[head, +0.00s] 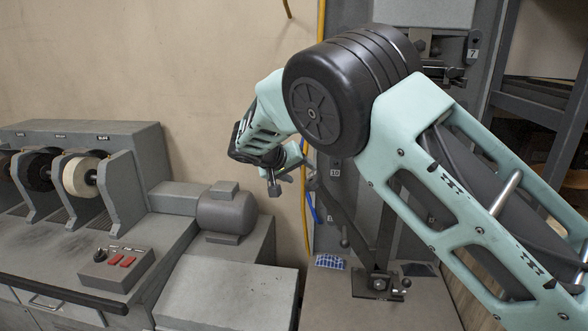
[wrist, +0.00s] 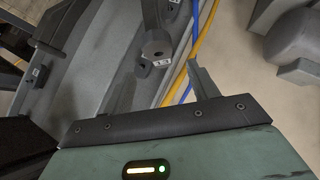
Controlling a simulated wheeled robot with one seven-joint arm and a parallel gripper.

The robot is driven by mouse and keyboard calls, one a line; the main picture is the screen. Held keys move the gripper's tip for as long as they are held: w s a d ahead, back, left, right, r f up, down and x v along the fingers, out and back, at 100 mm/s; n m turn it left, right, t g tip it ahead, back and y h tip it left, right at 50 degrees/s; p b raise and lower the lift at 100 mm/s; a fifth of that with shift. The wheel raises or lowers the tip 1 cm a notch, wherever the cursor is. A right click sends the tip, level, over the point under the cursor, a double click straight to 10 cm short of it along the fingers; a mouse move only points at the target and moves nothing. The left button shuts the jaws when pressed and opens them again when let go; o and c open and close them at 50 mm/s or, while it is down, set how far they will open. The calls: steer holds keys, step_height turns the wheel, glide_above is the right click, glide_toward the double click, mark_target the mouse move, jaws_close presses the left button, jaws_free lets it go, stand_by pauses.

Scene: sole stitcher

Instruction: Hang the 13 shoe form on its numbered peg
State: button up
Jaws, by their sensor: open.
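My gripper (head: 273,183) is raised in front of the beige wall, left of the grey upright panel in the head view. In the wrist view my gripper (wrist: 160,88) has its two fingers apart, with nothing between them. Beyond them is a dark piece with a rounded end (wrist: 157,42) and a small white label whose number I cannot read. I cannot tell whether it is a shoe form. No shoe form marked 13 can be made out. A peg label reading 10 (head: 335,173) and one reading 7 (head: 473,54) show on the panel.
A grinding machine (head: 85,175) with wheels and a motor (head: 226,212) stands at left. A grey box top (head: 228,295) is in front. A dark stand (head: 378,285) and a blue-and-white item (head: 330,262) sit low right. My arm hides much of the panel.

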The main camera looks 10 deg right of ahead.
mark_target(311, 179)
steer(key=b+x, duration=0.1)
steer(key=x, duration=0.4)
steer(key=shift+f+b, duration=0.2)
steer(key=shift+b, duration=0.2)
steer(key=shift+b+x, duration=0.5)
steer(key=shift+x, duration=0.35)
steer(key=shift+d+r, duration=0.15)
steer(key=shift+r, duration=0.05)
jaws_close()
steer(key=shift+r, duration=0.1)
steer(key=shift+w+a+r+p, duration=0.15)
steer(key=shift+a+r+p, duration=0.1)
steer(key=shift+a+r, duration=0.25)
steer(key=shift+w+a+r+p, duration=0.2)
steer(key=shift+a+r, duration=0.1)
steer(key=shift+r, duration=0.4)
steer(key=w+a+r+p, duration=0.1)
steer(key=a+r+p, duration=0.2)
steer(key=r, duration=0.2)
